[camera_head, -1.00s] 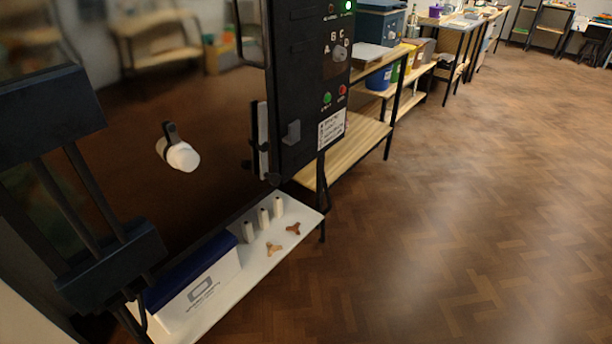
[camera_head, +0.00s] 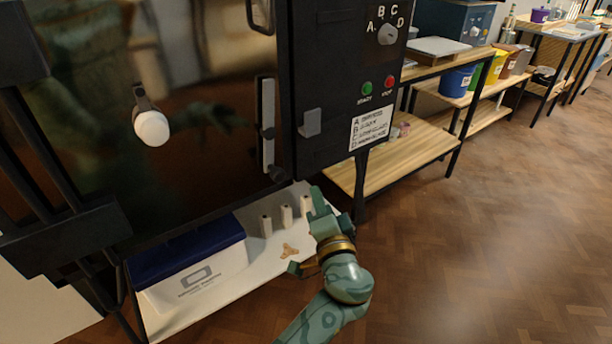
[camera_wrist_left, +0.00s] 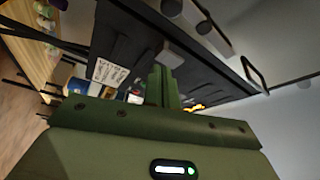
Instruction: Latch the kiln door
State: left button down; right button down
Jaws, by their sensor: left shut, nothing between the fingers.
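The kiln door (camera_head: 200,90) is a glossy dark panel at the left of the head view, with a white round plug (camera_head: 152,128) on it. A pale upright latch bar (camera_head: 267,125) with black fittings is at its right edge. A grey block (camera_head: 311,122) sits on the black control box (camera_head: 340,60) to the right of that bar. I cannot tell whether the door sits fully closed. My green left gripper (camera_head: 318,200) is below the control box, shut, empty and apart from the latch bar. In the left wrist view its fingers (camera_wrist_left: 162,85) point towards the box's grey block (camera_wrist_left: 171,55).
Below the door is a white shelf (camera_head: 200,315) with a blue-lidded box (camera_head: 190,265), several white posts (camera_head: 266,225) and a small brown stilt (camera_head: 288,250). A wooden shelf unit (camera_head: 410,150) stands right of the kiln. The floor (camera_head: 500,250) at right is clear.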

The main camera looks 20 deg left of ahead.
pick_arm(q)
jog(key=b+x, duration=0.2)
jog(key=x, duration=0.8)
jog(key=s+a, duration=0.1)
jog(key=s+f, duration=0.1)
jog(key=a, duration=0.1)
jog(key=shift+s+a+f, duration=0.3)
jog(key=shift+s+a, duration=0.05)
jog(key=shift+s, duration=0.05)
